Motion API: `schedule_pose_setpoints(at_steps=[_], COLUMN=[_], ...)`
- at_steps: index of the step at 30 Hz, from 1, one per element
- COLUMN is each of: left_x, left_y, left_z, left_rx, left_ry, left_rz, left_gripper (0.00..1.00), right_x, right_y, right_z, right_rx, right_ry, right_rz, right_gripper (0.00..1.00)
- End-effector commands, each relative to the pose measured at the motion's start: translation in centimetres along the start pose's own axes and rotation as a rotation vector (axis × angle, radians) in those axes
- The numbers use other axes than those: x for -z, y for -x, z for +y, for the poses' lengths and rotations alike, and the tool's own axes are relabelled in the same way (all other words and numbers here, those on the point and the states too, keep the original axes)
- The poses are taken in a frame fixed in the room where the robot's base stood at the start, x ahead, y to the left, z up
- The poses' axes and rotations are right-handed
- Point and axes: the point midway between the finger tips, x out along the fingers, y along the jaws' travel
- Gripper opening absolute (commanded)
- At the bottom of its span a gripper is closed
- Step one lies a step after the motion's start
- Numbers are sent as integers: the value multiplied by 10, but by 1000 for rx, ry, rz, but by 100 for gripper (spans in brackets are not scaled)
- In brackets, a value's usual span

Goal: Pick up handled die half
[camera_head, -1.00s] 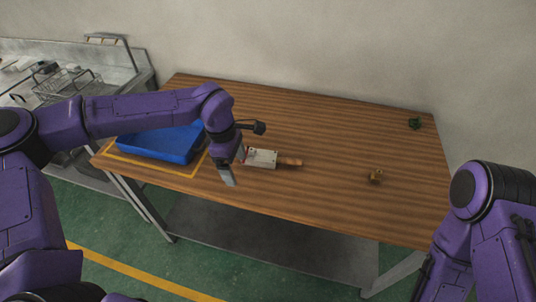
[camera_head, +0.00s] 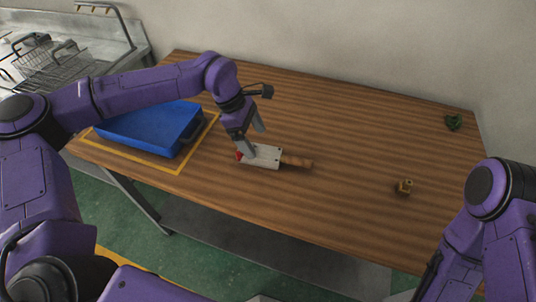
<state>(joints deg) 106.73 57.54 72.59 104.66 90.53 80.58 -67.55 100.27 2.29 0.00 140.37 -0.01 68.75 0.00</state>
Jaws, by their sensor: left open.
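The handled die half is a pale metal plate (camera_head: 266,156) with a brown wooden handle (camera_head: 298,162) pointing right. It lies flat on the wooden table, right of the blue tray. A small red part shows at its left end. My left gripper (camera_head: 255,138) is open above the plate's left part, its fingers pointing down and spread apart. One finger hides part of the plate's left end; I cannot tell whether it touches. My right arm (camera_head: 470,245) is at the lower right, and its gripper's fingertips are not visible.
A blue tray (camera_head: 188,134) stands inside a yellow outline at the table's left. A small brass-coloured piece (camera_head: 404,187) and a green object (camera_head: 453,121) are on the right. The table (camera_head: 350,135) between them is clear. A sink with a wire basket (camera_head: 50,65) is at the far left.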

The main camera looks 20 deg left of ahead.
Motion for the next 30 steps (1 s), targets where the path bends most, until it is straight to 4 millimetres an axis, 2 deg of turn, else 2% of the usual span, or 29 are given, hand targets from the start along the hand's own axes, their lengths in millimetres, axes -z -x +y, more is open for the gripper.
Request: schedule_pose_setpoints(at_steps=[8, 12, 19, 24, 27, 30], left_x=[-10, -8, -7, -7, -8, -8], left_y=[-38, -57, -60, -60, -59, -59], left_z=[5, 5, 6, 6, 6, 6], left_rx=[5, 1, -1, -1, -3, -3], left_ry=[1, 2, 2, 2, 1, 1], left_rz=[1, 0, 0, 0, -1, -1], left_gripper=[87, 87, 87, 32, 4, 4], right_x=[7, 8, 8, 8, 8, 8], right_y=[18, 19, 18, 18, 18, 18], right_z=[2, 2, 2, 2, 2, 2], right_rx=[0, 0, 0, 0, 0, 0], right_ry=[0, 0, 0, 0, 0, 0], right_rz=[0, 0, 0, 0, 0, 0], right_gripper=[87, 87, 87, 87, 87, 87])
